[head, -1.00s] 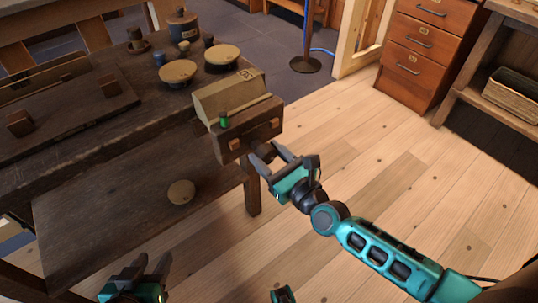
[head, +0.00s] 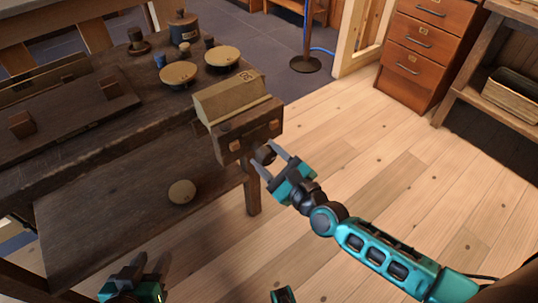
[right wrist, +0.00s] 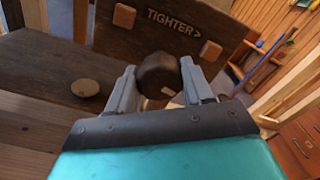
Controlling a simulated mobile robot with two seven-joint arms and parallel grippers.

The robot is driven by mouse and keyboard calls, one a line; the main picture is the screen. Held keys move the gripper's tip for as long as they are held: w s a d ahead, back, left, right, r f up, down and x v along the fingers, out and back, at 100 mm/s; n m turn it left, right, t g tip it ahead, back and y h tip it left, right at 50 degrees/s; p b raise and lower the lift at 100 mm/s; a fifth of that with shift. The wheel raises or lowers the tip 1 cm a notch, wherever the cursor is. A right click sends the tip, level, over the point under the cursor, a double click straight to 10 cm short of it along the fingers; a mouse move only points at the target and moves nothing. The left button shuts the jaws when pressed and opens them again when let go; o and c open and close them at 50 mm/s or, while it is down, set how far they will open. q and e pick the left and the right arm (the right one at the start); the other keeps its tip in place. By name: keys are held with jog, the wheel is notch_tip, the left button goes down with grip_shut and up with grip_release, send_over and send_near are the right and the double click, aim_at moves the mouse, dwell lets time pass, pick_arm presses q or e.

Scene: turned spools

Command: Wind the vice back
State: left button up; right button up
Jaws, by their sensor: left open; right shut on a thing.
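The vice's dark wooden jaw (head: 248,130) is at the bench's right end, with a tan block (head: 230,97) directly behind it. In the right wrist view the jaw (right wrist: 180,40) reads "TIGHTER>" with an arrow to the right. A dark round knob (head: 264,154) sticks out from the jaw's front. My right gripper (head: 271,163) is shut on this knob; in the right wrist view the knob (right wrist: 158,75) sits between both fingers. My left gripper (head: 135,280) is open and empty, low at the left, away from the vice.
The bench top holds round tan-topped spools (head: 222,56), a dark canister (head: 183,28) and small pegs. A tan disc (head: 182,192) lies on the lower shelf. Drawers (head: 425,45) stand back right. The wooden floor right of the vice is clear.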

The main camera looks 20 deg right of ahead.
jog(key=n, duration=0.2)
jog(key=n+p, duration=0.1)
jog(key=n, duration=0.1)
jog(key=shift+a+r+n, duration=0.1)
jog(key=shift+r+n, duration=0.1)
jog(key=shift+n, duration=0.1)
jog(key=n+p, duration=0.1)
jog(key=n, duration=0.3)
jog(key=shift+n, duration=0.3)
jog(key=n+p, duration=0.2)
jog(key=n, duration=0.3)
jog(key=shift+a, duration=0.1)
jog(key=n+p, duration=0.2)
jog(key=n, duration=0.3)
jog(key=shift+f+n, duration=0.1)
jog(key=shift+n, duration=0.3)
jog(key=n+p, duration=0.1)
jog(key=n, duration=0.3)
jog(key=shift+f+n, duration=0.1)
jog(key=shift+n, duration=0.2)
jog(key=n, duration=0.4)
jog(key=shift+n+p, duration=0.3)
jog(key=shift+p, duration=0.1)
jog(key=n, duration=0.4)
jog(key=shift+f, duration=0.15)
jog(key=n, duration=0.3)
jog(key=shift+n, duration=0.5)
